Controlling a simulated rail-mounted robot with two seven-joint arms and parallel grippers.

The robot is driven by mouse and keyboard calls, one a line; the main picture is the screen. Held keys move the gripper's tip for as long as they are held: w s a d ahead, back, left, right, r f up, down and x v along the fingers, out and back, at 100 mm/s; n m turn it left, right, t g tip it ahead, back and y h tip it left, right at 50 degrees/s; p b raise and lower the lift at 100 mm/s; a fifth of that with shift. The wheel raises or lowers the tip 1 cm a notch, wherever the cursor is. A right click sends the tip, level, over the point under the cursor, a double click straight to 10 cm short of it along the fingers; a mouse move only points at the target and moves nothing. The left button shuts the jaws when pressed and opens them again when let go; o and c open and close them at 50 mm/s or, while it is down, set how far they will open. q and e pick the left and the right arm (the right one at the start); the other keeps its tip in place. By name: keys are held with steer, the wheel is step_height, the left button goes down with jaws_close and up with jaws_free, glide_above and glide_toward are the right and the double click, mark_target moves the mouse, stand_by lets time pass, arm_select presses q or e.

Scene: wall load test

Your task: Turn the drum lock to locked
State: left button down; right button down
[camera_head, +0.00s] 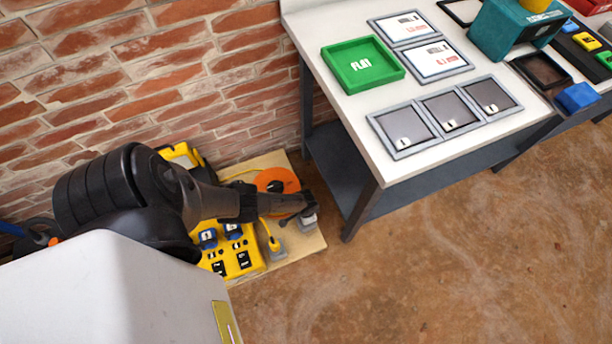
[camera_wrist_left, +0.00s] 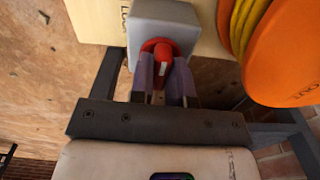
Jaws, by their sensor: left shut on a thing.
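The drum lock is a grey box (camera_wrist_left: 160,22) with a red knob (camera_wrist_left: 162,50) on a pale board, in the left wrist view. A white mark runs upright in the picture on the knob's handle. Dark lettering, partly cut off, is on the board beside the box. The orange cable drum (camera_wrist_left: 283,60) with yellow cable is to its right. My left gripper (camera_wrist_left: 163,75) is shut on the red knob, one finger on each side. In the head view the drum (camera_head: 277,181) lies on the board and my left gripper (camera_head: 303,203) is beside it, largely covering the lock. My right gripper is not in view.
A white-topped workbench (camera_head: 330,33) with a green tray (camera_head: 362,89) and several framed plates is close on the right. The brown floor (camera_head: 420,260) in front is clear.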

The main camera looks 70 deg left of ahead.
arm_select(q)
steer(key=shift+n, duration=0.3)
stand_by(0.4)
steer(key=c, duration=1.1)
jaws_free()
steer(key=shift+r, duration=0.15)
step_height(320, 180, up, 14)
steer(key=p, duration=1.1)
steer(key=shift+f, duration=0.2)
